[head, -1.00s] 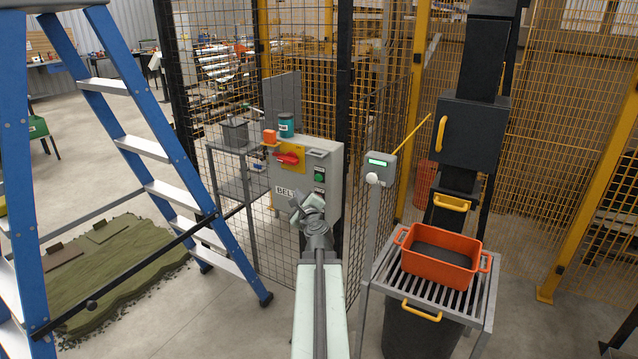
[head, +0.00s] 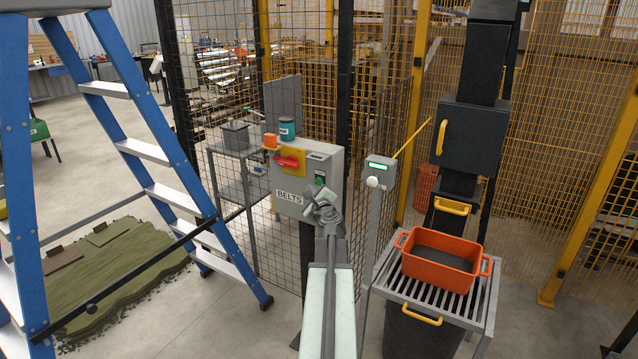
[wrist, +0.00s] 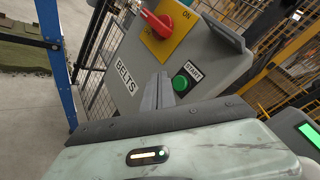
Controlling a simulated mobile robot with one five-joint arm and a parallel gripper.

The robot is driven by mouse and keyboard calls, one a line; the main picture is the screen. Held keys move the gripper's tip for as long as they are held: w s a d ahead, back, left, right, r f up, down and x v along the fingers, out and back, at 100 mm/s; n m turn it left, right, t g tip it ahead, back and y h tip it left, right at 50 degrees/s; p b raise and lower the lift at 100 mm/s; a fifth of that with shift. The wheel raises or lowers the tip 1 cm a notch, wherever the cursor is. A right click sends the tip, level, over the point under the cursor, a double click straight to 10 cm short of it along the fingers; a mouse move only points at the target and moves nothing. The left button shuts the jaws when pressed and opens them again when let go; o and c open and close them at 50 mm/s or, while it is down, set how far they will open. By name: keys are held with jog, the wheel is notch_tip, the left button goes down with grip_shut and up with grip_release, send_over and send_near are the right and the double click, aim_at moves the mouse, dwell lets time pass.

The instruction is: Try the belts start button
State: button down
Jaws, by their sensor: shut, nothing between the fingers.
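The grey BELTS control box (head: 292,210) stands against the mesh fence in the head view. Its green start button (head: 320,178) is on the right of its front face, under a START label in the wrist view, where the green button (wrist: 180,83) shows clearly. My gripper (head: 312,194) is in front of the box's lower right, below the button. In the wrist view my closed fingers (wrist: 158,80) point at the panel, just left of the button. I cannot tell whether they touch the panel. The fingers hold nothing.
A red rotary switch (wrist: 157,22) on a yellow plate sits up and left of the button. A grey post with a green display (head: 379,168) stands right of the box. An orange tub (head: 440,262) rests on a grate farther right. A blue stepladder (head: 140,110) stands left.

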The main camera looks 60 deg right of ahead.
jog(key=shift+d, duration=1.05)
dwell(1.1)
jog(key=shift+d, duration=0.45)
jog(key=shift+d, duration=0.4)
dwell(0.5)
dwell(0.3)
jog(key=shift+a, duration=0.85)
jog(key=shift+a, duration=0.1)
jog(key=a, duration=0.4)
jog(key=shift+a, duration=0.4)
